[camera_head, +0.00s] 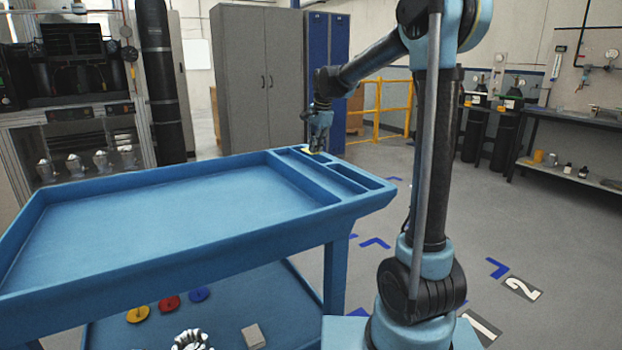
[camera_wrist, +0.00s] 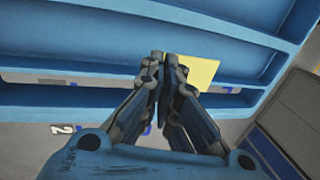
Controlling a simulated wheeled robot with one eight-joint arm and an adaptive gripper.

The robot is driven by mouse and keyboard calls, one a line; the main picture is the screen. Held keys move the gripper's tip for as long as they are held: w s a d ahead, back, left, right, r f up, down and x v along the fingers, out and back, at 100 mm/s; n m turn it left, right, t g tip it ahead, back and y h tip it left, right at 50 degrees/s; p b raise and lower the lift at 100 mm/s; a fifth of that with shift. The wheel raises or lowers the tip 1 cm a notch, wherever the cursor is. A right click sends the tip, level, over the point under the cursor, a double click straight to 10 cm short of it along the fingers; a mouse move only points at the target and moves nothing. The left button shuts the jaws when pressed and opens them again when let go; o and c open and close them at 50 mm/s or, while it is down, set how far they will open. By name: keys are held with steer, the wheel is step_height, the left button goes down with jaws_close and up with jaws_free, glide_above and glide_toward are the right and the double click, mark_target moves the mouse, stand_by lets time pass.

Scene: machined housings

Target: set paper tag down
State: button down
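The paper tag is a thin, pale yellow rectangle (camera_wrist: 200,70) in the wrist view, just right of the fingertips. My gripper (camera_wrist: 163,57) has its two fingers drawn close together, with the tag's left edge at the fingertips, so it looks pinched between them. In the head view my gripper (camera_head: 314,146) is low over the far end of the blue cart (camera_head: 170,200), with a small bit of yellow at its tips. The tag overlaps the cart's edge in the wrist view; I cannot tell whether it touches the cart.
The cart's top has a wide open tray and narrow compartments (camera_head: 345,178) at its right end, split by raised dividers. Yellow, red and blue discs (camera_head: 168,303) lie on the lower shelf. A grey cabinet (camera_head: 258,75) and yellow railing (camera_head: 378,113) stand behind.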

step_height(320, 180, down, 10)
steer(key=shift+s+f, duration=0.1)
stand_by(0.5)
steer(key=c, duration=1.8)
jaws_free()
